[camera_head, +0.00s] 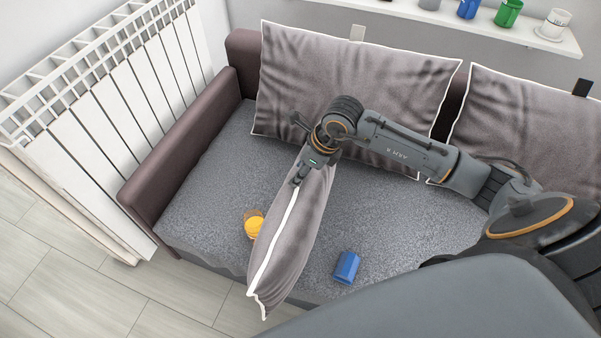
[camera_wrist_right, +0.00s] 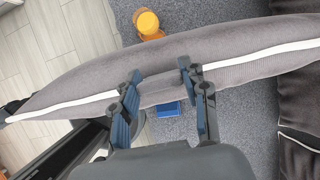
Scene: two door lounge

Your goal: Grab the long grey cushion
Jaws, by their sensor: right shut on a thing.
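The long grey cushion (camera_head: 306,225) with white piping stands on its edge above the sofa seat, its near end reaching past the front edge. My right gripper (camera_head: 300,178) is shut on its upper edge. In the right wrist view the fingers (camera_wrist_right: 158,88) pinch the cushion (camera_wrist_right: 235,55) near its middle, across the white piping. Whether its lower edge touches the seat cannot be told. My left gripper is not in view.
An orange-filled glass (camera_head: 253,224) stands left of the cushion and a blue cup (camera_head: 347,267) right of it, on the sofa seat (camera_head: 205,195). Two large grey cushions lean on the backrest. A white radiator (camera_head: 120,90) is at left; a wall shelf (camera_head: 520,32) holds several cups.

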